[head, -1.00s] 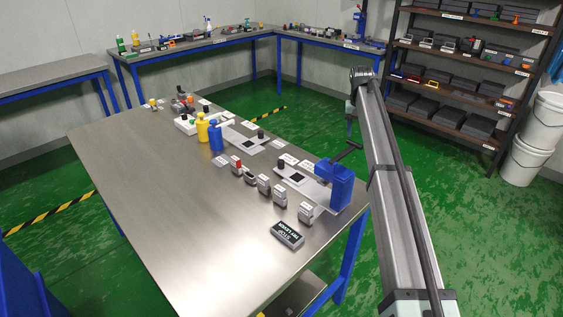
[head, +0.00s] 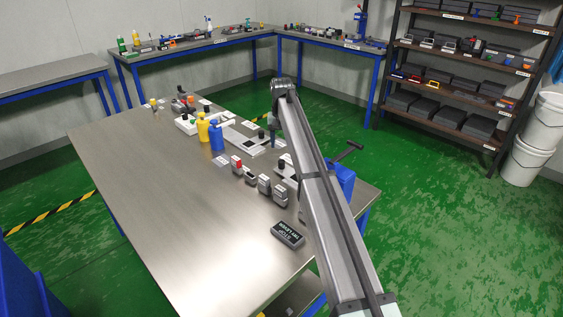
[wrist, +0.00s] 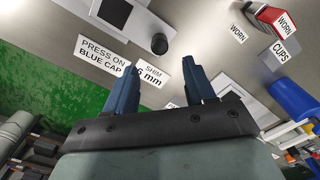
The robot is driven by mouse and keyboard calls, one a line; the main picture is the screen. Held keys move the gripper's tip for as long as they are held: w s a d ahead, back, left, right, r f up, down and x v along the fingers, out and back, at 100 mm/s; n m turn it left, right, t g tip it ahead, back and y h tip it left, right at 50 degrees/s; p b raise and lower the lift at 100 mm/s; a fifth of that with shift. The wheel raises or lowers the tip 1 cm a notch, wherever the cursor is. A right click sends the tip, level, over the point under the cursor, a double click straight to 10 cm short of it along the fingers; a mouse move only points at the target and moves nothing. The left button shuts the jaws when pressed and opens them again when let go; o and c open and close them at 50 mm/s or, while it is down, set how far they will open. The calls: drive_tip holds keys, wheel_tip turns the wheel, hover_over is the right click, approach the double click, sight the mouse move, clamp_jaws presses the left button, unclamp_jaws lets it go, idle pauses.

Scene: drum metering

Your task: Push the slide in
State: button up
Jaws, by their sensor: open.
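A black round knob (wrist: 158,44) on a pale plate (wrist: 122,14) shows at the top of the wrist view. My gripper (wrist: 157,78) is open and empty, its two blue fingers pointing toward the bench surface below the knob, apart from it. In the head view my gripper (head: 273,138) hangs small and dark beside the fixture. I cannot tell how far in the slide sits.
Yellow (head: 203,128) and blue (head: 216,137) bottles stand left of the fixture. A red-topped block marked WORN (wrist: 270,18) is at the wrist view's upper right. The bench's left is clear.

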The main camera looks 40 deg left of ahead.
sight(282, 160)
wheel_tip(282, 160, down, 9)
drive_tip(key=shift+f, duration=0.15)
idle(0.4)
clamp_jaws()
idle(0.4)
